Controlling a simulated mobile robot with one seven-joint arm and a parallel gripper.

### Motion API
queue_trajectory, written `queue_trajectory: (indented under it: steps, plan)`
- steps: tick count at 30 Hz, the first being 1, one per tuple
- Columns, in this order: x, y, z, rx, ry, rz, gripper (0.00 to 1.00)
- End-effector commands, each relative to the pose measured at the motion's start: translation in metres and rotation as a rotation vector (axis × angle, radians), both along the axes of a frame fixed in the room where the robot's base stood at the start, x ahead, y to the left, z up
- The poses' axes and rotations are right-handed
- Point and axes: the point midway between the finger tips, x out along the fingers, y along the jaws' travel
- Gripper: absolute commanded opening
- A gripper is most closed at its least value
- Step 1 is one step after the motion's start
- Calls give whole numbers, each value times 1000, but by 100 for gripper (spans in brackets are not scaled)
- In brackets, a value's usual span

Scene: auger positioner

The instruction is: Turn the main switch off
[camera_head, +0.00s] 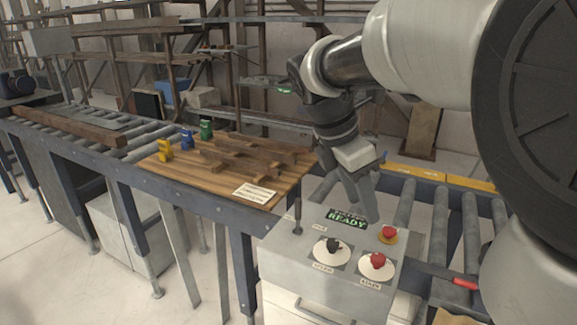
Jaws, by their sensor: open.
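A grey control box (285,250) stands at the lower middle. On its top are a black rotary knob (333,245) on a white disc and a red rotary knob (377,261) on another white disc. Each has a small label; the wording is too small to read surely, so I cannot tell for certain which is the main switch. A red push button (389,233) on a yellow base sits behind the red knob. A lit green display (347,218) reads READY. My gripper (366,210) is open and empty, pointing down just behind the knobs, near the display, apart from both knobs.
An upright black lever (297,215) stands at the box's left corner. A wooden board (225,180) with dark wood pieces and coloured clamps lies left. Roller conveyors (440,225) run left and right. A red-handled tool (464,284) lies right of the box.

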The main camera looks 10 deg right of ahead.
Motion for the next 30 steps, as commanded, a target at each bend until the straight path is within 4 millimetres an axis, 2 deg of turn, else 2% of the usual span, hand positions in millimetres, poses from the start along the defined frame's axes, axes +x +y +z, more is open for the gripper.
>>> queue_trajectory:
  steps: [5,21,25,30]
  plan:
    - [1,-9,-23,0,4,-1,44]
    - [9,-52,-129,2,3,-2,44]
    - [10,-59,-146,2,1,-3,44]
    - [12,-63,-157,1,0,-1,44]
